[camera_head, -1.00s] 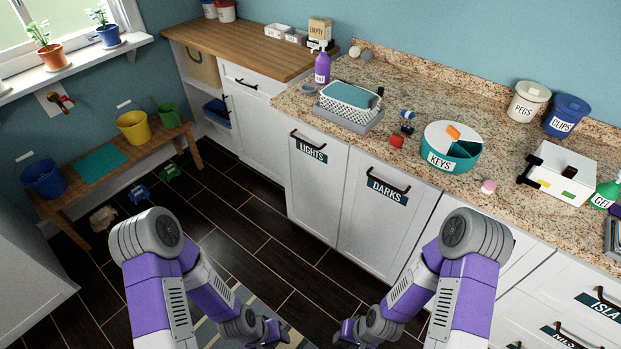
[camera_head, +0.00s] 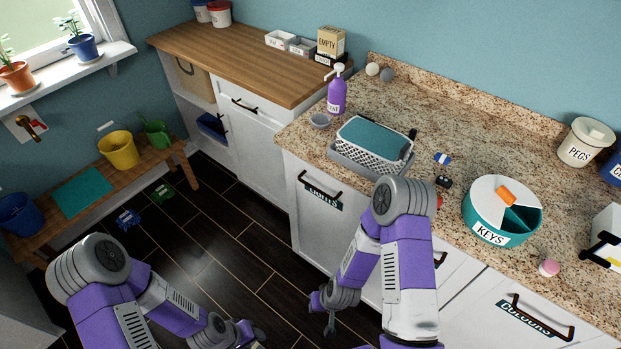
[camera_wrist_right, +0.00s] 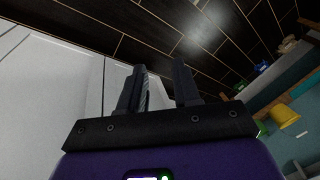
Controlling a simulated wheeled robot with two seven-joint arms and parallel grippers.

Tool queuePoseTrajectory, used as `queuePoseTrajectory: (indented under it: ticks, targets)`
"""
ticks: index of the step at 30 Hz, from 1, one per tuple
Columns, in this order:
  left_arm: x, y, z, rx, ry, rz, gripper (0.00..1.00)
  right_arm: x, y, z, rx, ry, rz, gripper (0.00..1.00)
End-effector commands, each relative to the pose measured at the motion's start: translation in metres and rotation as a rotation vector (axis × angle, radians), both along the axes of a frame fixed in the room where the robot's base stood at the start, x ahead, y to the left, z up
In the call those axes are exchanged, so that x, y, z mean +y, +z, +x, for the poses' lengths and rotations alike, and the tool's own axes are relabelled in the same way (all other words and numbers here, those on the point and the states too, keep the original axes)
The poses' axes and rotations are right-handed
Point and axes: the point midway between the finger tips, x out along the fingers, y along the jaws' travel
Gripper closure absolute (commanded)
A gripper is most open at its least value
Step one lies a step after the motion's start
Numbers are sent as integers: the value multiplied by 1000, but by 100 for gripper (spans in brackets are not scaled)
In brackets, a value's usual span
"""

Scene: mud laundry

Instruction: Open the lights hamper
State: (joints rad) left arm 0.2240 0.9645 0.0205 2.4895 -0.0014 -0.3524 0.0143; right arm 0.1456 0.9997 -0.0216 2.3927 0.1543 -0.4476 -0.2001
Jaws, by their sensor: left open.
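The lights hamper (camera_head: 310,225) is a white front panel under the granite counter, with a dark "LIGHTS" label and a dark bar handle (camera_head: 322,188) near its top. It looks closed, flush with the cabinet. My right gripper (camera_head: 328,318) is low in front of the hamper fronts, below and apart from that handle. In the right wrist view the right gripper (camera_wrist_right: 160,85) has its fingers apart and holds nothing visible. My left gripper (camera_head: 252,335) is open, low over the dark floor at the bottom edge, apart from the hamper.
My right arm hides most of the hamper to the right. A "COLOURS" front (camera_head: 520,318) is at lower right. On the counter stand a white basket (camera_head: 372,150), a purple bottle (camera_head: 337,95) and a keys tray (camera_head: 490,228).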

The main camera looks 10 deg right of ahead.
Motion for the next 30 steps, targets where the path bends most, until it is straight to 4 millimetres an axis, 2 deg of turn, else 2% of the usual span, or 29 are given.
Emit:
queuePoseTrajectory:
  ticks: [3, 7, 9, 13, 16, 21, 25, 30]
  targets:
    - [0, 1, -1, 2, 0, 0, 57, -16, -7, 69, -192, 112, -206, 68]
    - [0, 2, -1, 4, 1, 0, 57, -37, 7, 147, -378, 246, -517, 68]
    - [0, 2, -1, 2, 0, 0, 57, -46, 23, 182, -445, 312, -698, 68]
    - [0, 3, -1, 2, 0, 0, 57, -50, 66, 234, -502, 411, -1037, 68]
    - [0, 4, -1, 2, 0, 0, 57, -45, 102, 258, -485, 459, -1263, 68]
    - [0, 4, -1, 1, 1, 1, 57, -30, 149, 272, -391, 498, -1513, 68]
    - [0, 5, -1, 1, 1, 1, 57, -22, 166, 273, -330, 510, -1594, 68]
    - [0, 1, -1, 1, 1, 1, 57, -29, 168, 279, -303, 514, -1618, 68]
